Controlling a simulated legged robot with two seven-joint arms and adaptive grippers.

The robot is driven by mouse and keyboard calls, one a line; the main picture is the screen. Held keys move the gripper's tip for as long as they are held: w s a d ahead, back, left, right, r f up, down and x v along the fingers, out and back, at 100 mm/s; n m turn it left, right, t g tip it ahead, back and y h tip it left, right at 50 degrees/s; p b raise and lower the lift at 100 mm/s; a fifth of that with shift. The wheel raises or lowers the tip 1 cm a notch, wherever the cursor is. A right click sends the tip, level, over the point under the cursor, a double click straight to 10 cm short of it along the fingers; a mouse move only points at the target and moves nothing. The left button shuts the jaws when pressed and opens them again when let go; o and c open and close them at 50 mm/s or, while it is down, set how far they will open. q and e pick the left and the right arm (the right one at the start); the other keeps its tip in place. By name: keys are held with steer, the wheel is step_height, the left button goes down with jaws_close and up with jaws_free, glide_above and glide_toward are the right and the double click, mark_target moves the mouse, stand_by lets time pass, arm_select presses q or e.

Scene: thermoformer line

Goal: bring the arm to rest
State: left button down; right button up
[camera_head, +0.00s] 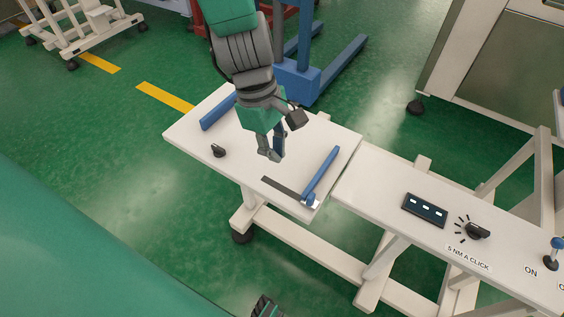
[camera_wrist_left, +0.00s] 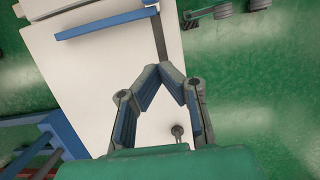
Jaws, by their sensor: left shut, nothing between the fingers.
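My left arm comes down from the top of the head view. Its left gripper (camera_head: 271,156) hangs over the white table (camera_head: 190,131), between its two blue bars. In the left wrist view the fingertips of the left gripper (camera_wrist_left: 160,72) meet, with nothing between them. The white table (camera_wrist_left: 85,85) lies below them, and I see a gap under the fingers, though I cannot tell its height. My right gripper does not show clearly in either view.
The table carries a blue bar (camera_head: 321,173) beside a dark strip (camera_head: 283,190), another blue bar (camera_head: 218,111) and a black knob (camera_head: 218,151). A panel with a display (camera_head: 425,210) and a dial (camera_head: 477,231) adjoins it. A blue frame (camera_head: 297,78) stands behind. Green floor is open at left.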

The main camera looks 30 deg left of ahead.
arm_select(q)
steer(key=s+a+f+m+y, duration=0.1)
steer(key=s+a+f+m, duration=0.1)
steer(key=s+f+m, duration=0.3)
steer(key=s+a+f+m+y, duration=0.1)
steer(key=s+a+f+m, duration=0.2)
steer(key=s+f+m, duration=0.3)
steer(key=s+a+f+m+b, duration=0.1)
steer(key=s+a+f+m, duration=0.1)
steer(key=s+f+m, duration=0.4)
step_height(320, 180, down, 4)
steer(key=shift+s+a+f+m+t+y, duration=0.15)
steer(key=shift+a+m+t+y, duration=0.2)
steer(key=shift+m+t+y, duration=0.05)
